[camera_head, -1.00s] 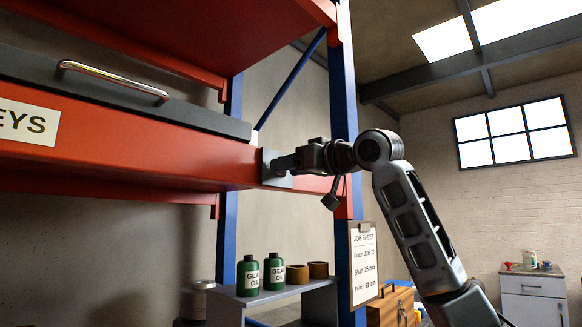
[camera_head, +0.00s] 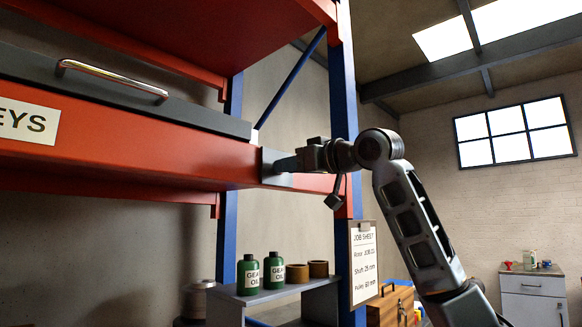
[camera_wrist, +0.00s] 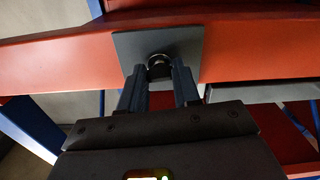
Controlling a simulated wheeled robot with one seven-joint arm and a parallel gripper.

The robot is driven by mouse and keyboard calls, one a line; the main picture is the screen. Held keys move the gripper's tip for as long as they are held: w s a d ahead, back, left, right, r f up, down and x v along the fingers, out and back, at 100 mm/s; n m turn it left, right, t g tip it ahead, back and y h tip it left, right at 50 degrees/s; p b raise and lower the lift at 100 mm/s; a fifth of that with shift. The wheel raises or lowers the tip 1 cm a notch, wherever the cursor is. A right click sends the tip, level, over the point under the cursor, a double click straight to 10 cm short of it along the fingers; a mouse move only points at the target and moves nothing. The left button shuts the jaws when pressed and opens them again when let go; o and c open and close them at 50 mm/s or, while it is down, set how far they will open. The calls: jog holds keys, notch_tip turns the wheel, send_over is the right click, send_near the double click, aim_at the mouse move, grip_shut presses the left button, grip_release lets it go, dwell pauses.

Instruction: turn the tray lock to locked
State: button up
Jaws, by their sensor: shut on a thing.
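The tray lock shows as a grey square plate (camera_wrist: 128,43) with a dark round knob (camera_wrist: 159,66) on the red shelf beam. In the head view the plate (camera_head: 268,163) sits near the beam's right end. My gripper (camera_head: 284,164) reaches it from the right, fingers against the front of the plate. In the wrist view the two fingers of my gripper (camera_wrist: 160,78) are on either side of the knob, shut on it. The knob's pointer and any locked or unlocked marks are hidden or too small to tell. The grey tray (camera_head: 200,112) with a chrome handle lies above the beam.
A blue upright (camera_head: 343,90) stands just behind my arm. A job sheet (camera_head: 363,262) hangs on it. Below, green oil bottles (camera_head: 248,275) and brown rings (camera_head: 297,272) stand on a grey bench (camera_head: 290,293). Open air lies to the right of my arm.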

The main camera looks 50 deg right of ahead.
jog(key=shift+n+b, duration=0.9)
jog(key=shift+n, duration=7.4)
jog(key=o, duration=1.1)
jog(key=shift+c, duration=0.2)
jog(key=shift+s, duration=0.1)
